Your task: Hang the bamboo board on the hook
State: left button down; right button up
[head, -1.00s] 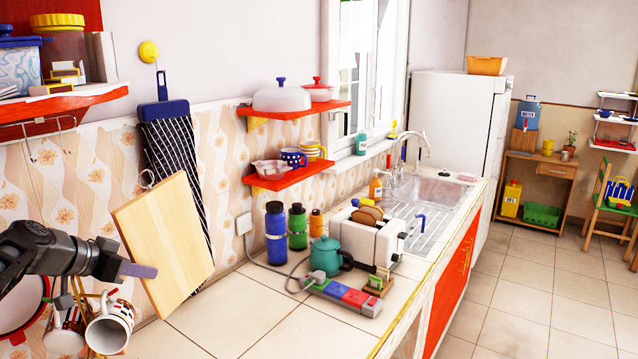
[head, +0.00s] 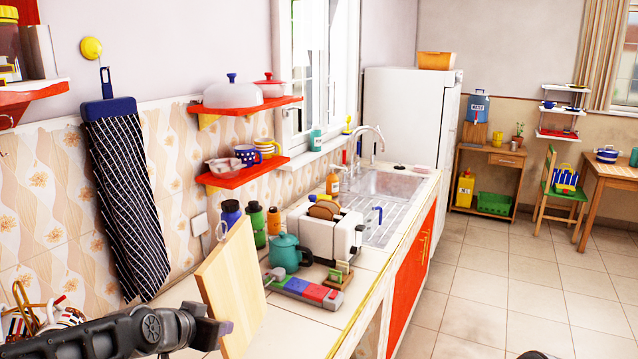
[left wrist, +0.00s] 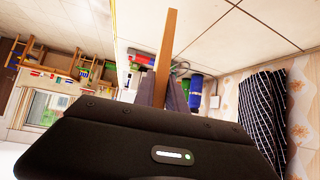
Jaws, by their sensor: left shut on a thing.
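The bamboo board (head: 236,285) is a pale wooden slab with a metal ring at its top corner. It is held upright and slightly tilted in front of the counter. My left gripper (head: 224,329) is shut on its lower part. The left wrist view shows the board (left wrist: 167,50) edge-on between the fingers (left wrist: 164,95). A round yellow hook (head: 91,48) is on the wall at the upper left, apart from the board; a dark striped cloth with a blue top (head: 125,190) hangs below it. My right gripper is not clearly seen.
Bottles (head: 256,225), a teal kettle (head: 286,252), a toaster (head: 325,232) and a power strip (head: 300,289) stand beyond the board on the counter. Red shelves (head: 245,178) with dishes are above.

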pick_arm(q)
jog(key=shift+w+a+r, duration=0.1)
jog(key=shift+r, duration=0.1)
jog(key=w+a+r+n+y+b, duration=0.1)
jog(key=w+a+r, duration=0.2)
jog(key=a, duration=0.6)
jog(key=w+a+r, duration=0.2)
jog(key=a+r, duration=0.2)
jog(key=a, duration=0.6)
jog(key=s+a+r, duration=0.3)
jog(key=a+r, duration=0.1)
jog(key=a, duration=0.5)
jog(key=s+a+r, duration=0.3)
jog(key=a, duration=0.6)
jog(key=shift+s+r+b, duration=0.3)
jog(key=shift+r+b, duration=0.1)
jog(key=shift+b, duration=0.05)
jog(key=shift+a, duration=0.1)
jog(key=shift+a, duration=0.1)
